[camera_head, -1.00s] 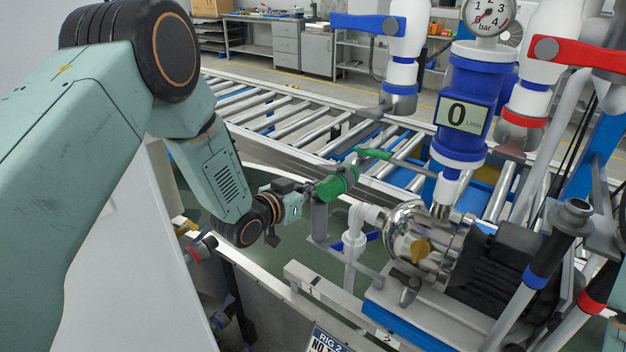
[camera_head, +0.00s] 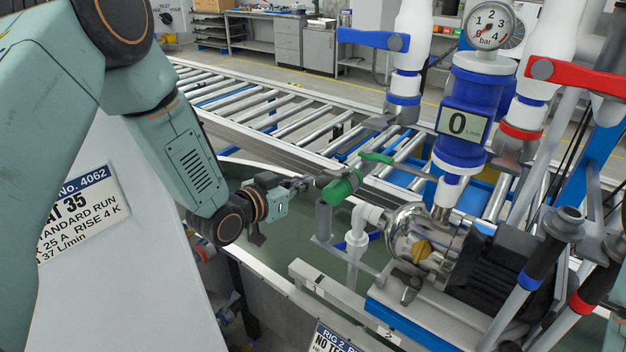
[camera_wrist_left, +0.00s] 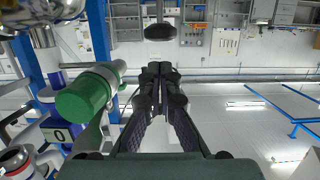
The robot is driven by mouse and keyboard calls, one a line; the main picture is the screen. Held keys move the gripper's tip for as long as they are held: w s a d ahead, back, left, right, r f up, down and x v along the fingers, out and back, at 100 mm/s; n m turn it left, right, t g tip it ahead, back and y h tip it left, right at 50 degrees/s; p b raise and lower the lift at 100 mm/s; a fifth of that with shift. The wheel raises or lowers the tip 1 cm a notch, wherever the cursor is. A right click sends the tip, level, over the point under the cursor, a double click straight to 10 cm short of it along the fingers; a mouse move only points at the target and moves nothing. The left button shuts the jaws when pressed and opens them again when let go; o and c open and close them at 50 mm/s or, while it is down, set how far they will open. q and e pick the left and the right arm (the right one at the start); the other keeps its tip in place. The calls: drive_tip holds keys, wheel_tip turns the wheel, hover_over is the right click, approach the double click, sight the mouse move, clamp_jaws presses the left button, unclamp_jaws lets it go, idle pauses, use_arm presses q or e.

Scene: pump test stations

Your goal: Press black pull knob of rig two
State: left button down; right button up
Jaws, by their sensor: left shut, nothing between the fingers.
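My left gripper (camera_head: 306,182) is shut and empty beside the green cylindrical part (camera_head: 343,186) of rig two. In the head view its tips are just left of that part; whether they touch is unclear. In the left wrist view the shut fingers (camera_wrist_left: 160,72) point up the picture, and the green part (camera_wrist_left: 85,97) is to their left. A black rounded knob-like thing (camera_wrist_left: 160,32) shows beyond the fingertips, apart from them in the picture. I cannot tell for sure that it is the pull knob. No black pull knob is clear near the gripper in the head view. My right gripper is out of view.
The polished pump (camera_head: 408,232), blue flow meter (camera_head: 461,125) and pressure gauge (camera_head: 490,26) stand to the right. Blue-handled (camera_head: 372,40) and red-handled (camera_head: 575,75) valves are above. A roller conveyor (camera_head: 270,112) runs behind. A labelled panel (camera_head: 85,215) is at the left.

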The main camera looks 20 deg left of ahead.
use_arm(q)
drive_tip(key=v, duration=0.4)
drive_tip(key=shift+s, duration=0.15)
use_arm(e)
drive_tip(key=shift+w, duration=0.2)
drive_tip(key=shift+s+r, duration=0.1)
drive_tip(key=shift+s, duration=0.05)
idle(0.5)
use_arm(q)
drive_tip(key=shift+w+r+p, duration=0.2)
drive_tip(key=shift+r+p, duration=0.15)
drive_tip(key=shift+r, duration=1.6)
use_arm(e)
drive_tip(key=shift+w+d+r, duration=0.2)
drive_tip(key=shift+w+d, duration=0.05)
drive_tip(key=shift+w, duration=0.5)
